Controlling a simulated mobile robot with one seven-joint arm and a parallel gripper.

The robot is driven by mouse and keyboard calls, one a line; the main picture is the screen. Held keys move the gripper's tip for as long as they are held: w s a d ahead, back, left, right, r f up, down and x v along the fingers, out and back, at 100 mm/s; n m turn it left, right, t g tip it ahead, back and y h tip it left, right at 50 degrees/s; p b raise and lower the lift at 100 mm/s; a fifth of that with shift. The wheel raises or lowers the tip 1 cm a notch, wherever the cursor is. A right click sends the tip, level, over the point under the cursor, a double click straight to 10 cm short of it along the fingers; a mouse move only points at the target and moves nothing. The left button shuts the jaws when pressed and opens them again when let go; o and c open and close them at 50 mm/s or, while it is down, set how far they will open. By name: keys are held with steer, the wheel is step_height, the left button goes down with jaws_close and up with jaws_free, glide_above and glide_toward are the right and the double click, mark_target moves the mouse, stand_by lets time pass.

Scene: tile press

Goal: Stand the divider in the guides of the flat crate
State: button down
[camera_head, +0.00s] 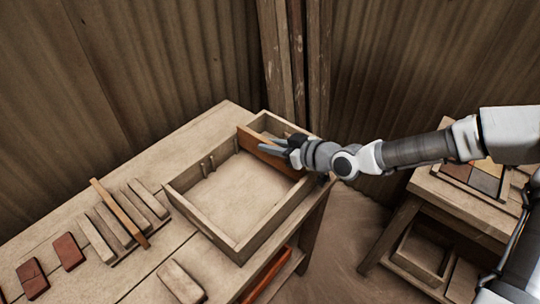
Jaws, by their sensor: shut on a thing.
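The flat crate (178,196) is a shallow wooden box on the near right part of the bench. A pair of small upright guides (207,165) shows on its left inner wall. My gripper (279,147) is over the crate's far right part, shut on the divider (250,141), a brown board. The divider stands on edge across the far end of the crate, its long side running from upper left to lower right. My gripper covers part of it. I cannot tell whether its ends sit in guides or how close its lower edge is to the floor.
On the bench (151,262), a thin wooden strip (119,212) lies across several pale blocks. Red tiles (68,251) lie at the left, and a pale block (181,282) lies in front. A second table (463,205) with a tile tray stands right. The crate's near part is empty.

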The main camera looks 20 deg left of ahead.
steer(key=shift+f+b, duration=0.3)
steer(key=shift+f, duration=1.3)
steer(key=c, duration=0.8)
jaws_free()
steer(key=shift+r, duration=0.1)
steer(key=shift+d+r, duration=0.1)
steer(key=p+v, duration=0.3)
steer(key=v, duration=0.8)
steer(key=shift+s+d+r, duration=0.1)
steer(key=shift+d+r, duration=0.05)
steer(key=shift+d, duration=0.15)
